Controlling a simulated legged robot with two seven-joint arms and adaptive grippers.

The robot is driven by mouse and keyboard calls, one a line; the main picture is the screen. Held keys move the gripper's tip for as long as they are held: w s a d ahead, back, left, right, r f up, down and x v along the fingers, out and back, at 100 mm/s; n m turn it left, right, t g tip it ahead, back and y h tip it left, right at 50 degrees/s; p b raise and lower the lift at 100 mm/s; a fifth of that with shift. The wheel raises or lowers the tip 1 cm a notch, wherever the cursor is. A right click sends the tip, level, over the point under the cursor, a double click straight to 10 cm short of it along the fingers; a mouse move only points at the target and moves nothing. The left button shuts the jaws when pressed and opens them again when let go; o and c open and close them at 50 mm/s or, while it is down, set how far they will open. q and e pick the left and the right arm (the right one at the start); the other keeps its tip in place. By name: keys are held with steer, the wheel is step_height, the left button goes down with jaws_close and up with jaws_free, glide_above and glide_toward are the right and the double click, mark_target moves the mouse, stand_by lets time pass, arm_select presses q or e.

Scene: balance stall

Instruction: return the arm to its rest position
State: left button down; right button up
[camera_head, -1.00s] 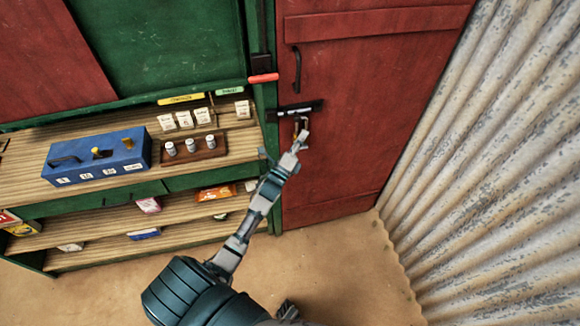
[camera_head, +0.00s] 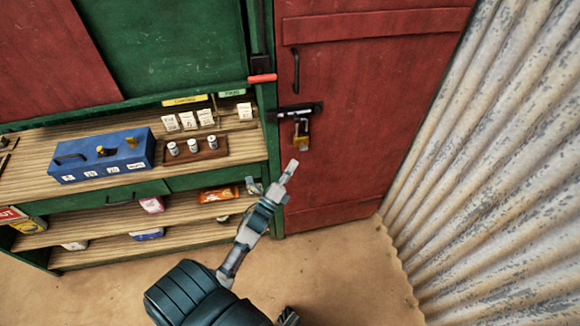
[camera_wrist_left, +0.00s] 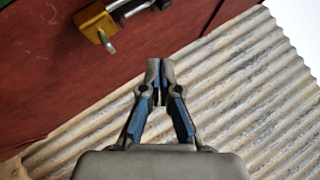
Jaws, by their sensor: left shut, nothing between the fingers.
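My left gripper (camera_head: 291,168) is shut and empty, in front of the red door (camera_head: 345,150) and below the padlock. In the left wrist view its fingertips (camera_wrist_left: 160,66) are together with nothing between them. A brass padlock (camera_head: 302,135) hangs below the black bolt (camera_head: 298,111) on the door, apart from the gripper. The padlock (camera_wrist_left: 95,22) also shows in the left wrist view at the upper left, with a key-like metal piece sticking out of it. My right gripper does not show clearly.
A wooden counter (camera_head: 60,190) carries a blue box (camera_head: 102,160) and a brown tray (camera_head: 215,150) with small white bottles. Shelves with packets stand below. A corrugated metal wall (camera_head: 480,170) closes the right side. The sandy floor (camera_head: 340,270) is clear.

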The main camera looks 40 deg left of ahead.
arm_select(q)
step_height(320, 180, down, 13)
steer(key=a+n+g, duration=0.1)
steer(key=n+g, duration=0.3)
steer(key=n, duration=0.1)
steer(key=s+d+f+n+g, duration=0.3)
steer(key=s+f, duration=0.1)
steer(key=f, duration=0.6)
steer(key=s+d+f+n+g, duration=0.3)
steer(key=f, duration=0.6)
steer(key=s+d+f+n+g, duration=0.2)
steer(key=s+f+n+g, duration=0.1)
steer(key=s+f, duration=0.4)
steer(key=s+d+f+n+g, duration=0.3)
steer(key=s+f, duration=0.4)
steer(key=s, duration=0.5)
steer(key=s+d+f+n+g+h, duration=0.1)
steer(key=s+d+f+n+g, duration=0.2)
steer(key=s+f+g, duration=0.2)
steer(key=shift+s+d+f+n, duration=0.15)
steer(key=shift+s+f+n, duration=0.15)
steer(key=shift+s+f, duration=1.45)
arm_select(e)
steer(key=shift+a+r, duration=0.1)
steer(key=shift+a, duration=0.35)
